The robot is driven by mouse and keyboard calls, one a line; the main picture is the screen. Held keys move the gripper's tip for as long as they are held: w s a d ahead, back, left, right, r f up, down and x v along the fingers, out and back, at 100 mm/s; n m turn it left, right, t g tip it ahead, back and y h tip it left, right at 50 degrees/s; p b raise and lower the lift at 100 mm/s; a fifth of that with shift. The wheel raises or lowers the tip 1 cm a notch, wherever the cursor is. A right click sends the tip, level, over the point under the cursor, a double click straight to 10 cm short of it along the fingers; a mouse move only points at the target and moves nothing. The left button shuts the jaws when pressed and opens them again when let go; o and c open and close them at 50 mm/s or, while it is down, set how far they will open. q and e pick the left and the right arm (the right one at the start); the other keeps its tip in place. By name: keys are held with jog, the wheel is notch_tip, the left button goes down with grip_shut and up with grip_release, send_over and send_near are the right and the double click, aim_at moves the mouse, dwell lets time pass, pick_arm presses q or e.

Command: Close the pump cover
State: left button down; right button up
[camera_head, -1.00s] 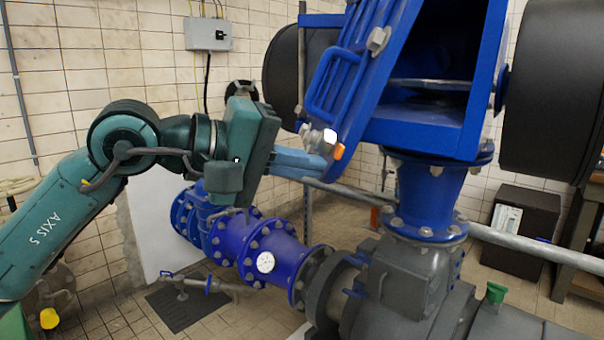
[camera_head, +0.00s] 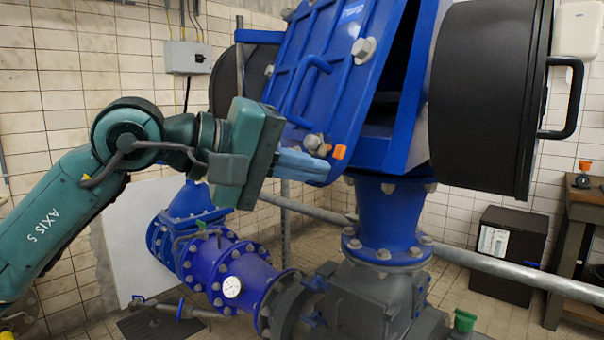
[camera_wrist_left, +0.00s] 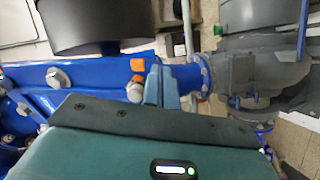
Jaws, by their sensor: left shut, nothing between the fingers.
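The blue pump cover (camera_head: 340,103) stands tilted at the upper middle of the head view, partly open. A dark gap shows between its right edge and the blue pump housing (camera_head: 402,140). The cover has a blue bar handle, large bolts and an orange piece (camera_head: 339,152) at its lower corner. My left gripper (camera_head: 318,166) is shut and empty, its fingertips at the cover's lower edge, seeming to touch it. In the left wrist view the fingers (camera_wrist_left: 162,88) lie beside the cover's blue edge (camera_wrist_left: 95,76) and the orange piece. My right gripper is not in view.
A large black drum (camera_head: 482,100) stands right of the housing, and another dark round part is behind the cover. Blue flanged pipes (camera_head: 225,265) and a grey pump body (camera_head: 365,300) lie below. A black box (camera_head: 508,255) and a bench are at the right.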

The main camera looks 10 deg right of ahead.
pick_arm(q)
jog(key=w+d+n+t, duration=0.1)
jog(key=w+d, duration=0.1)
jog(key=d, duration=0.2)
jog(key=w+d+n+t+y, duration=0.1)
jog(key=w+d, duration=0.1)
jog(key=d, duration=0.2)
jog(key=w+d+t, duration=0.1)
jog(key=w+d, duration=0.1)
jog(key=d, duration=0.3)
jog(key=shift+w+n+y, duration=0.3)
jog(key=shift+n+y, duration=0.1)
jog(key=shift+r+t+b, duration=0.2)
jog(key=shift+t+b, duration=0.1)
jog(key=shift+t, duration=0.1)
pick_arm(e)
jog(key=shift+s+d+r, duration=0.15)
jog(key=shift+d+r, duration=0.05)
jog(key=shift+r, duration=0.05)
pick_arm(q)
jog(key=shift+w+d, duration=0.1)
jog(key=shift+r, duration=0.15)
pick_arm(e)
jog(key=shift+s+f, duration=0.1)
